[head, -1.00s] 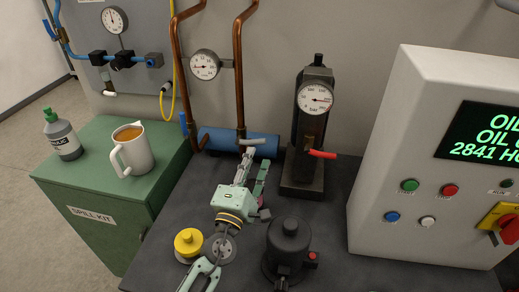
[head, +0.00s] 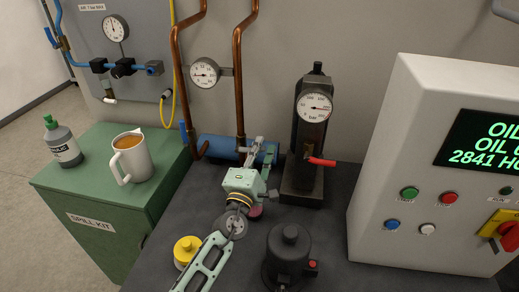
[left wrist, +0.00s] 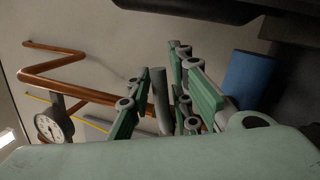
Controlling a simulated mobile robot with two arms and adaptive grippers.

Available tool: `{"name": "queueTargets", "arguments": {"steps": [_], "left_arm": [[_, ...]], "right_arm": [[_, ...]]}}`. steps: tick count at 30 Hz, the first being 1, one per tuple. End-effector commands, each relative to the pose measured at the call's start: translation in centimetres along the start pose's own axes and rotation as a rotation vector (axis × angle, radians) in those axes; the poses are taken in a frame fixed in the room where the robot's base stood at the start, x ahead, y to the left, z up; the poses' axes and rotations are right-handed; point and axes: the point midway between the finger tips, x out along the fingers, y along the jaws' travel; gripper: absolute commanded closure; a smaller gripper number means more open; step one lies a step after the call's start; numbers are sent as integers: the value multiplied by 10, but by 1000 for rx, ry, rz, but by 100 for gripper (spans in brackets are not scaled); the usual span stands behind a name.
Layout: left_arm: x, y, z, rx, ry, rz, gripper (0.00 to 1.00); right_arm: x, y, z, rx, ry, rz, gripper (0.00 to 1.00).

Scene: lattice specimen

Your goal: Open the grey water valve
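The grey water valve's handle (left wrist: 160,96) shows in the left wrist view as a plain grey bar between the fingers of my left gripper (left wrist: 165,100). The fingers stand apart, and I see no firm contact with the bar. In the head view my left gripper (head: 262,154) reaches to the right end of the blue cylinder (head: 216,146), by the foot of the right copper pipe (head: 239,90). There it hides most of the grey handle. My right gripper is in neither view.
A blue lever (head: 184,133) stands left of the cylinder. A black press-like unit with a red lever (head: 321,162) stands close on the right. A yellow-capped part (head: 187,248) and a dark cylinder (head: 289,255) are nearer. A mug (head: 132,160) stands on the green spill kit (head: 93,222).

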Motion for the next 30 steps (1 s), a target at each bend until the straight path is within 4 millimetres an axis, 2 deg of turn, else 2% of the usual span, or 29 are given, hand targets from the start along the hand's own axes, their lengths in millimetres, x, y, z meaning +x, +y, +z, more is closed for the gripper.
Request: {"name": "queueTargets", "arguments": {"steps": [1, 6, 22, 30], "left_arm": [[0, 0, 0, 0, 0, 0, 88], [0, 0, 0, -1, 0, 0, 100], [0, 1, 0, -10, 2, 1, 100], [1, 8, 0, -113, 22, 17, 100]], "right_arm": [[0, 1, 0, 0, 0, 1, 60], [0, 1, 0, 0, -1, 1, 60], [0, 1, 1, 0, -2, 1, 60], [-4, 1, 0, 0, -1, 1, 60]]}}
